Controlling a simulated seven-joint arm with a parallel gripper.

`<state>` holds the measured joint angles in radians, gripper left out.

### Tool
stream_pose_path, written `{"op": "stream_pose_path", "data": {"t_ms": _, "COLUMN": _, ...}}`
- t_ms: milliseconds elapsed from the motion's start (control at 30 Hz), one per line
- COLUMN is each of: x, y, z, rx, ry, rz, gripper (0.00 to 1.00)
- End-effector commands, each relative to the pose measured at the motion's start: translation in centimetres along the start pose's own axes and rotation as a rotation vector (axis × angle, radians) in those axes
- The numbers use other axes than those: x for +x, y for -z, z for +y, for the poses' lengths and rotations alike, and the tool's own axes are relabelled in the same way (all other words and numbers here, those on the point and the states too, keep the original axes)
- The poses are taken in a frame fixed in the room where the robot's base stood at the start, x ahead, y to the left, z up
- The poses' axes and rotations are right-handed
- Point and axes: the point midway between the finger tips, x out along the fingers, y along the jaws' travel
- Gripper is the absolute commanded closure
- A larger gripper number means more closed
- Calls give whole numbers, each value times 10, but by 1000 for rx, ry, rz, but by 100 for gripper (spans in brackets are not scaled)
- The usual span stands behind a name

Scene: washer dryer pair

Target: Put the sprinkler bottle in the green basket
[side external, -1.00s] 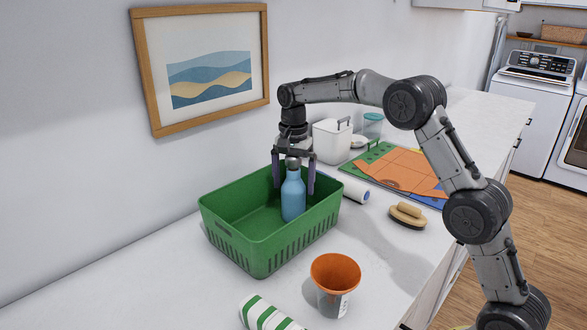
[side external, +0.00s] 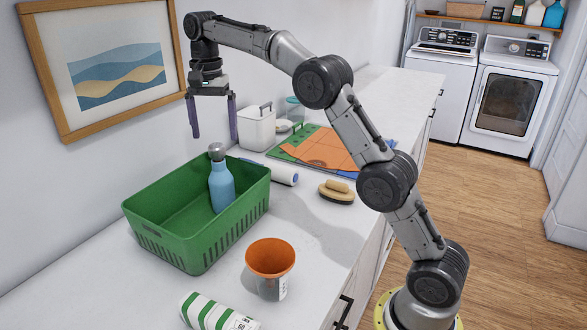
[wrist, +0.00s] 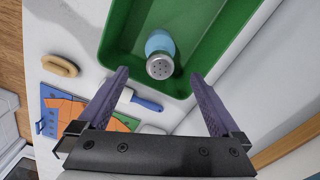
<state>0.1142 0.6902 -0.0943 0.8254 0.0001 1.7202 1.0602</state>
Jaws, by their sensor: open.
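The sprinkler bottle (side external: 221,187) is blue with a grey perforated cap. It stands upright, or nearly so, inside the green basket (side external: 195,248) on the counter. The wrist view shows the bottle's cap (wrist: 160,66) from above, near one end of the basket (wrist: 196,18). My gripper (side external: 212,136) is open and empty. It is raised above the bottle, with its fingers apart and clear of the cap. In the wrist view the gripper (wrist: 160,88) has its two fingers on either side below the cap, touching nothing.
A framed picture hangs on the wall nearby.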

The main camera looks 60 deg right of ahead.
Motion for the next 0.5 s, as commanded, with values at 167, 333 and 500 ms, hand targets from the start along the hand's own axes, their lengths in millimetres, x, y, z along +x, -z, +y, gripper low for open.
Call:
{"op": "stream_pose_path", "data": {"t_ms": 167, "x": -19, "y": -14, "z": 16, "rx": -75, "ry": 31, "rz": 18, "gripper": 0}}
{"op": "stream_pose_path", "data": {"t_ms": 333, "x": -44, "y": -45, "z": 56, "rx": -251, "ry": 90, "rz": 63, "gripper": 0}}
{"op": "stream_pose_path", "data": {"t_ms": 500, "x": -56, "y": -80, "z": 106, "rx": -445, "ry": 149, "rz": 123, "gripper": 0}}
